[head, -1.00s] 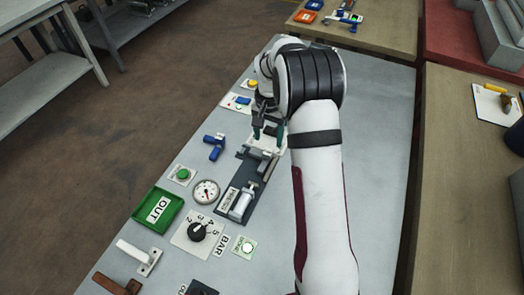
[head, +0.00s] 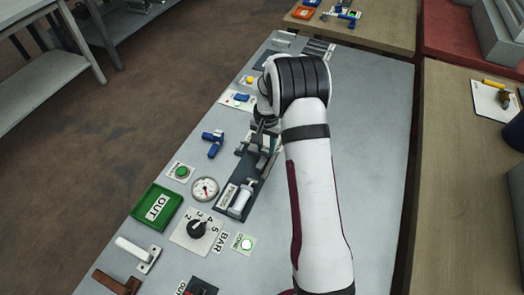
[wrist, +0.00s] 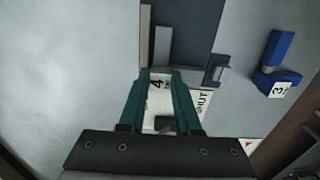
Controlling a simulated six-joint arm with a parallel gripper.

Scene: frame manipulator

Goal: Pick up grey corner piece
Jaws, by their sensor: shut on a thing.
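My gripper (wrist: 160,82) shows two green fingers in the wrist view, shut on a small piece with a white face marked "4". I take this to be the grey corner piece (wrist: 158,97); a bit of grey shows at its lower end, and the fingers hide its sides. In the head view my gripper (head: 263,143) is low over the far end of the dark fixture (head: 262,180). The held piece cannot be made out clearly there. Whether it touches the surface below, I cannot tell.
A blue corner piece (head: 213,143) marked "3" lies left of the fixture; it also shows in the wrist view (wrist: 276,70). A gauge (head: 204,189), a dial (head: 197,230) and a green OUT tray (head: 157,210) stand nearer. The bench's right side is bare beyond my arm.

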